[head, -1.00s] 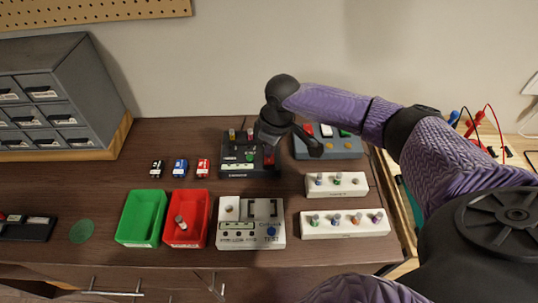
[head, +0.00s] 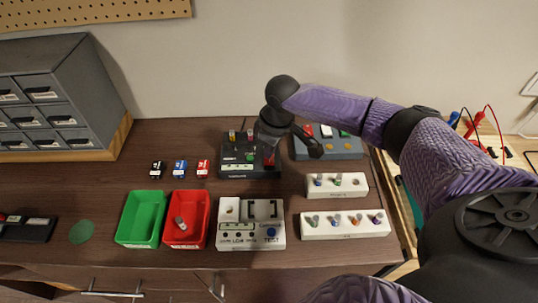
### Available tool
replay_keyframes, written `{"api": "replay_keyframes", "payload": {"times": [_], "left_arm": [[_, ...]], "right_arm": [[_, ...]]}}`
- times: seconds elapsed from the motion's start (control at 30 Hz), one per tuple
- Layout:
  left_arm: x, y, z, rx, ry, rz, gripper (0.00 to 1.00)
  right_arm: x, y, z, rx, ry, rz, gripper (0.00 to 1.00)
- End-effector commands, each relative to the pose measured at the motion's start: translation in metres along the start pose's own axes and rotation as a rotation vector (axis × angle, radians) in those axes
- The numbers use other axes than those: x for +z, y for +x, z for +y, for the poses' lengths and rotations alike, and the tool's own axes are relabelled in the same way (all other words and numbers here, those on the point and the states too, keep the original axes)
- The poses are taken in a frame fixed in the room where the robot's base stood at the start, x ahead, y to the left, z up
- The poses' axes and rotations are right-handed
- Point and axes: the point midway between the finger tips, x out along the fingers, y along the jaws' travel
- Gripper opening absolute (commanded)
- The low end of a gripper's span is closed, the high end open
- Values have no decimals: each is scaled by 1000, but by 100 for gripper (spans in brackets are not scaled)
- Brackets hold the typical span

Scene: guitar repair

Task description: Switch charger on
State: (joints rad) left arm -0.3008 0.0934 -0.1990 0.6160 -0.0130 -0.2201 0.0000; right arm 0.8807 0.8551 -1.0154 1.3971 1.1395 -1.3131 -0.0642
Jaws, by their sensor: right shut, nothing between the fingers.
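The charger (head: 237,171) is a dark box at the middle back of the table. It has a few small cylinders standing in its top, a pale label strip, a green spot and a red switch (head: 269,160) at its right side. My right gripper (head: 270,148) points down over the charger's right part, close to the red switch. Its fingers are shut and empty. The gripper partly hides the switch, so I cannot tell whether they touch. My left gripper is not in view.
Three small packs (head: 180,167) lie left of the charger. In front are a green bin (head: 141,240), a red bin (head: 175,240) holding a cylinder, and a tester (head: 252,243). White racks (head: 310,226) stand right, a grey-blue box (head: 348,152) behind.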

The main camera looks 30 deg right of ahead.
Motion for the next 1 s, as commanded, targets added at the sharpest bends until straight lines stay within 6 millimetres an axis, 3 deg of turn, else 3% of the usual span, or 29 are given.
{"api": "replay_keyframes", "payload": {"times": [1.0], "left_arm": [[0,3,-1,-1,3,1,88]], "right_arm": [[1,6,0,0,0,0,0]]}}
